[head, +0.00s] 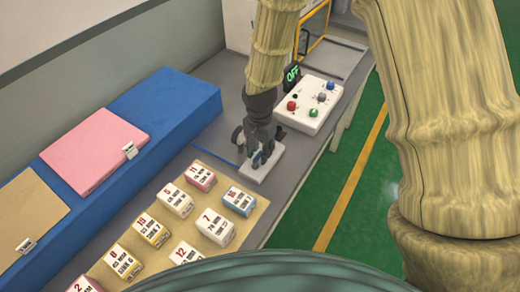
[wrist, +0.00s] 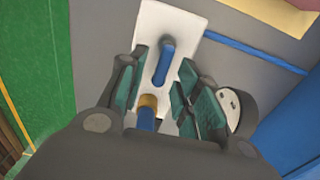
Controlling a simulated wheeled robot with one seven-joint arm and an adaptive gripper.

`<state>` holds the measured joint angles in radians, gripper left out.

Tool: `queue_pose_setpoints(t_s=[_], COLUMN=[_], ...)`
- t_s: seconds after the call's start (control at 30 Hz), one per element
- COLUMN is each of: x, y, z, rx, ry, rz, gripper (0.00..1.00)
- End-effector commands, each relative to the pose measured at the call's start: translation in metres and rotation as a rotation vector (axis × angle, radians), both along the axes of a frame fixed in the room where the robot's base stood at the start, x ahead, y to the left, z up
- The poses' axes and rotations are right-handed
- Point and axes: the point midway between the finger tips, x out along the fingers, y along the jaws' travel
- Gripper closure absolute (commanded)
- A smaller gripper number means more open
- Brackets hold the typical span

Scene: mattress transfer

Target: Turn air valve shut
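The air valve's white base plate (head: 262,170) lies on the grey bench, and it also shows in the wrist view (wrist: 186,22). A blue lever handle (wrist: 162,62) stands over the plate, with a brass-coloured part (wrist: 147,102) nearer my wrist. In the head view the blue of the valve (head: 256,159) is mostly hidden by my gripper (head: 256,153). My gripper (wrist: 164,70) is open, its green-padded fingers on either side of the blue handle. Gaps seem to show between the pads and the handle, so it is not clamped.
A control box (head: 309,103) with coloured buttons stands behind, beside a green "OFF" display (head: 292,74). Several labelled blocks stand on a tan board (head: 262,203) in front. A blue mattress (head: 170,100) lies at left. The green floor (head: 345,160) is open at right.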

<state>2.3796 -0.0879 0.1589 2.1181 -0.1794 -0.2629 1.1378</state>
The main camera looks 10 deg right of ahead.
Motion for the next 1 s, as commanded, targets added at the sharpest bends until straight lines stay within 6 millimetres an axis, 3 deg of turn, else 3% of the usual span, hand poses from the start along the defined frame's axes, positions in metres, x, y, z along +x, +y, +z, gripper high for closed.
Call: queue_pose_setpoints(t_s=[0.13, 0.33, 0.73, 1.0], x=[0.0001, 0.0001, 0.0008, 0.0040], y=[0.0000, -0.0001, 0.0004, 0.0035], z=[0.0001, 0.0002, 0.0007, 0.0015], rx=[0.000, 0.000, 0.000, -0.001], ry=[0.000, 0.000, 0.000, -0.001], rz=[0.000, 0.000, 0.032, 0.184], gripper=[0.67, 1.00, 1.00, 1.00])
